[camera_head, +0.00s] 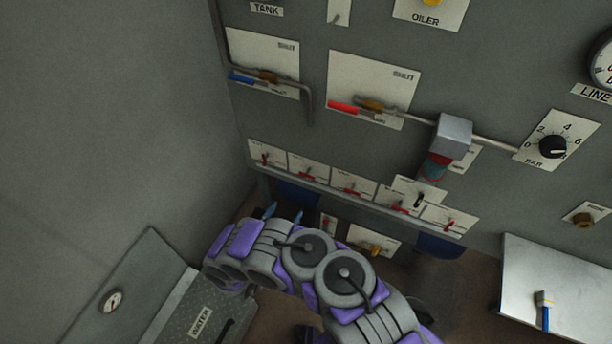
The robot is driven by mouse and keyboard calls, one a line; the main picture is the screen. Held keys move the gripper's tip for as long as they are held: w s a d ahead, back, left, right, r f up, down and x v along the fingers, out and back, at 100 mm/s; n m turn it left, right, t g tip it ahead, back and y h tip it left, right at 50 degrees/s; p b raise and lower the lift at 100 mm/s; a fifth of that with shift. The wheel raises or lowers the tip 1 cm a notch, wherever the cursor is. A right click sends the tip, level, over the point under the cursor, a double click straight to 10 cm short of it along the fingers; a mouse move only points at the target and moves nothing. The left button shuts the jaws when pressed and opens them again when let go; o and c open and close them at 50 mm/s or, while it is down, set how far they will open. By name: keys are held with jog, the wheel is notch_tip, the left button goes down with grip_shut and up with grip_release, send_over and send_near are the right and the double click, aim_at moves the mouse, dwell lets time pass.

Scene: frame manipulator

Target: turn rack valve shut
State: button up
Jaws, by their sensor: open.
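Two lever valves sit on white plates marked SHUT on the grey panel: one with a blue lever (241,79) on a pipe at the upper left, one with a red lever (343,107) to its right. Both levers lie along their pipes, to the left of the brass bodies. A row of small white plates with red levers (352,188) runs below on a ledge. Which one is the rack valve I cannot tell; the small labels are unreadable. My gripper (283,213) is open and empty, its two blue tips apart, just below the left part of the row in the picture.
A grey box fitting (453,136) stands out on the red valve's pipe. A black BAR knob (552,147) is at the right. A WATER box (205,318) with an open lid is at the lower left. A pale shelf (570,290) holds a blue brush at the lower right.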

aim_at(306, 176)
jog(key=b+x, duration=0.6)
jog(key=x, duration=1.1)
jog(key=shift+w+d, duration=0.15)
jog(key=shift+d, duration=0.05)
jog(key=c, duration=1)
